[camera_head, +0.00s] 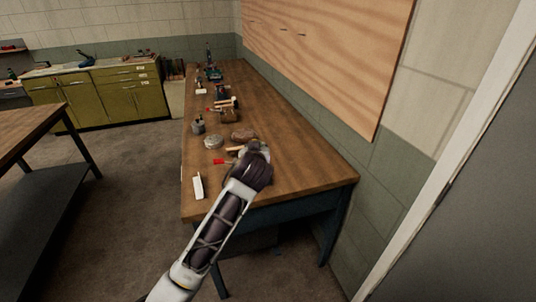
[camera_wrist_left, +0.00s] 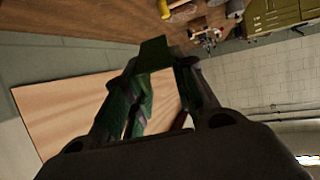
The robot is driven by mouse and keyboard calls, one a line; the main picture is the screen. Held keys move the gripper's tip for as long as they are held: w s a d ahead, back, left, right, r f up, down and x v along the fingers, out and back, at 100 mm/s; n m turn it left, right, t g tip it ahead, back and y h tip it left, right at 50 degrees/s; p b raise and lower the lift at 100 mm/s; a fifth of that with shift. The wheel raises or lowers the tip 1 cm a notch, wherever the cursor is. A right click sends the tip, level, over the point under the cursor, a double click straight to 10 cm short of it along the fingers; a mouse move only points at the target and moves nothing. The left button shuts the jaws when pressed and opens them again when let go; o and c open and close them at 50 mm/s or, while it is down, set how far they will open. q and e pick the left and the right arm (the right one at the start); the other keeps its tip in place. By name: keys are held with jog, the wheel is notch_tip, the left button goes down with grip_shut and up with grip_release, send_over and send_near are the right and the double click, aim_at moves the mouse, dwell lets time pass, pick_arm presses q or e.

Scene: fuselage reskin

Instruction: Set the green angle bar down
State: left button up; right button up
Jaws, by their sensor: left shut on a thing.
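In the left wrist view the dark green angle bar (camera_wrist_left: 154,52) sits between the fingers of my left gripper (camera_wrist_left: 160,75), which is shut on it. Its far end sticks out past the fingertips, and its near part is in shadow. In the head view my left gripper (camera_head: 258,149) is over the near part of the wooden workbench (camera_head: 300,165). The bar cannot be made out there, hidden by the wrist and gripper. I cannot tell whether it touches the bench top. My right gripper is not in view.
A white object (camera_head: 198,187) lies near the bench's left edge. A round tin (camera_head: 213,142), a brown lump (camera_head: 243,134) and several tools stand farther back. The bench's near right is clear. A plywood panel (camera_head: 330,45) is on the wall.

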pick_arm(q)
jog(key=s+a+f, duration=1.3)
jog(key=a+f, duration=0.3)
jog(key=a, duration=0.1)
jog(key=shift+a+f, duration=0.2)
jog(key=shift+a, duration=0.05)
jog(key=shift+s, duration=0.1)
